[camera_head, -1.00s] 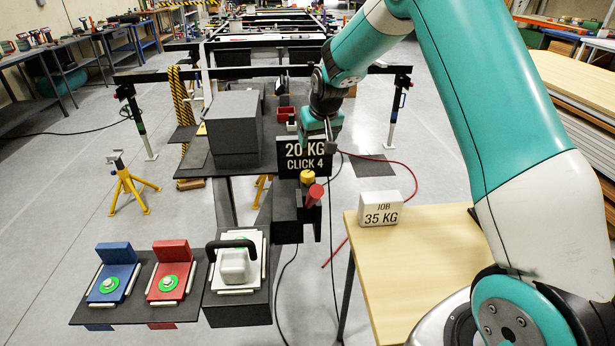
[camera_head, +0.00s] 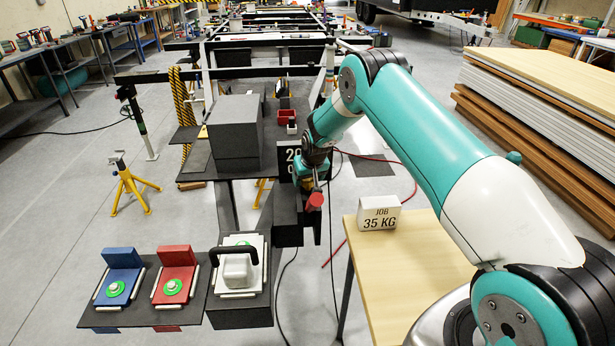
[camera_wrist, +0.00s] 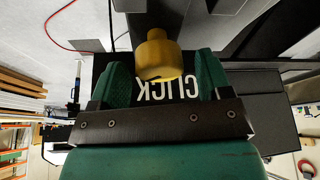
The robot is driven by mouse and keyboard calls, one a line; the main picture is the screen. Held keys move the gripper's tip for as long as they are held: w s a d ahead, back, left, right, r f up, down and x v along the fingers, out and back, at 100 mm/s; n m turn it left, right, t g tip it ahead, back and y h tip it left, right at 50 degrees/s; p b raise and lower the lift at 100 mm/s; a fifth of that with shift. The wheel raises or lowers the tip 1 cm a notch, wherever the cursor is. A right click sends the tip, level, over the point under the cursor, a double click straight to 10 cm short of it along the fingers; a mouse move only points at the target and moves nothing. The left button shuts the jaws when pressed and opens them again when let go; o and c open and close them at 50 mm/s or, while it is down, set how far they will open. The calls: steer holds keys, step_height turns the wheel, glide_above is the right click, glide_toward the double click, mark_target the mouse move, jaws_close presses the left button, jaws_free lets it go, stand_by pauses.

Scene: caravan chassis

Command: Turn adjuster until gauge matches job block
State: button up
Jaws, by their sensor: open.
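The yellow adjuster knob (camera_wrist: 158,52) shows in the wrist view between the two green fingers of my gripper (camera_wrist: 161,65). The fingers are open, with a gap on each side of the knob. In the head view my gripper (camera_head: 308,184) is low over the dark adjuster housing (camera_head: 288,228) and hides most of the knob. The black gauge sign (camera_head: 291,156) is mostly hidden behind my gripper; only part of "20" shows. In the wrist view the sign (camera_wrist: 168,90) shows "CLICK" upside down.
A red cylindrical handle (camera_head: 315,201) sticks up close beside my gripper. A grey box (camera_head: 234,132) stands left of the sign. Blue (camera_head: 120,277) and red (camera_head: 175,274) pads and a black-handled block (camera_head: 238,266) are at the front left. The wooden table (camera_head: 425,258) is mostly clear.

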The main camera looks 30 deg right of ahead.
steer(key=shift+c, duration=0.4)
steer(key=c, duration=0.8)
steer(key=shift+c, duration=0.2)
steer(key=shift+f+m+b, duration=0.1)
steer(key=shift+m+b, duration=0.2)
steer(key=shift+b, duration=0.1)
steer(key=shift+f+m+h+b, duration=0.1)
steer(key=shift+m+h+b, duration=0.2)
steer(key=shift+m+b, duration=0.3)
steer(key=m+b, duration=0.2)
steer(key=m+g+h+b, duration=0.1)
steer(key=m, duration=0.1)
steer(key=shift+w+a+h+b, duration=0.1)
steer(key=shift+a+h+b, duration=0.05)
steer(key=shift+h+b, duration=0.2)
steer(key=m+h+b, duration=0.1)
steer(key=m+b, duration=0.1)
steer(key=m, duration=0.1)
steer(key=shift+m+g, duration=0.3)
steer(key=shift+g, duration=0.1)
steer(key=shift+m+g+b, duration=0.5)
steer(key=shift+m+b, duration=0.25)
steer(key=shift+m, duration=0.35)
steer(key=shift+r, duration=0.2)
